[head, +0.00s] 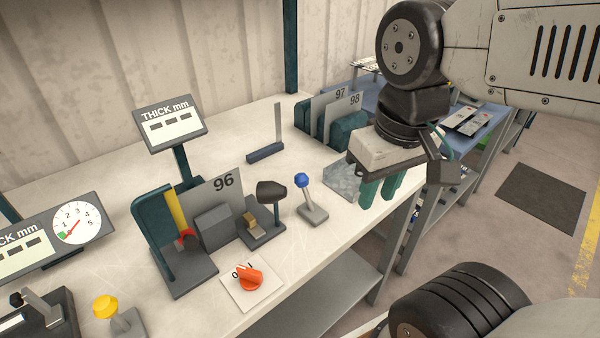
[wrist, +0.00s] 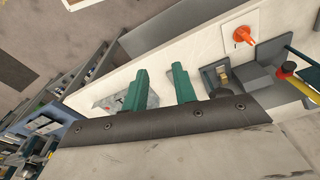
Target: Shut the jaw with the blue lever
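The blue lever (head: 302,181) has a round blue knob on a short stem rising from a small grey base on the bench. It leans slightly left. Left of it stands a grey fixture with a "96" plate (head: 222,182), a grey block (head: 214,228) and a small brass piece (head: 250,223). I cannot tell for certain which part is the jaw or how far open it is. My gripper (head: 378,198) is right of the lever, above the bench's front edge, apart from it. In the wrist view its green fingers (wrist: 160,84) are spread and empty. The lever is not visible there.
An orange knob (head: 250,277) on a white plate and a yellow knob (head: 105,306) stand at the front. A black-headed post (head: 271,191) is just left of the lever. A speckled grey plate (head: 345,181) lies beside my fingers. Bare bench (head: 335,226) lies in front.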

